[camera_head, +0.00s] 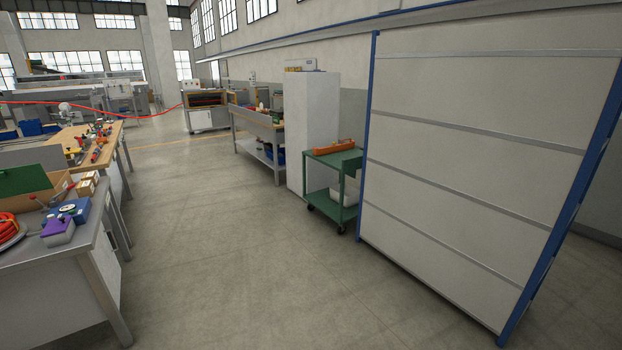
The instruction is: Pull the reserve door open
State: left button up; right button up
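No door marked as the reserve door can be made out for certain. A tall white cabinet (313,125) stands against the right wall in the middle distance; its front is partly hidden by the green cart, and no handle is clear on it. A large pale panelled unit (470,165) with blue uprights and grey horizontal strips fills the right side. I see no handle on its visible face. Neither of my grippers is in view.
A green cart (327,160) with an orange item (333,146) stands between cabinet and panelled unit. A grey workbench (75,252) is at the near left, a wood-topped bench (98,158) behind it. The floor (220,240) between is clear.

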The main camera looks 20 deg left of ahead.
aim_at(104, 255)
jog(key=i+j+u, duration=0.15)
jog(key=i+u, duration=0.75)
jog(key=i+j+u, duration=0.15)
jog(key=u, duration=0.3)
jog(key=i+j+u, duration=0.2)
jog(key=u, duration=0.25)
jog(key=i+j+u, duration=0.4)
jog(key=k+j, duration=0.05)
jog(key=j, duration=0.05)
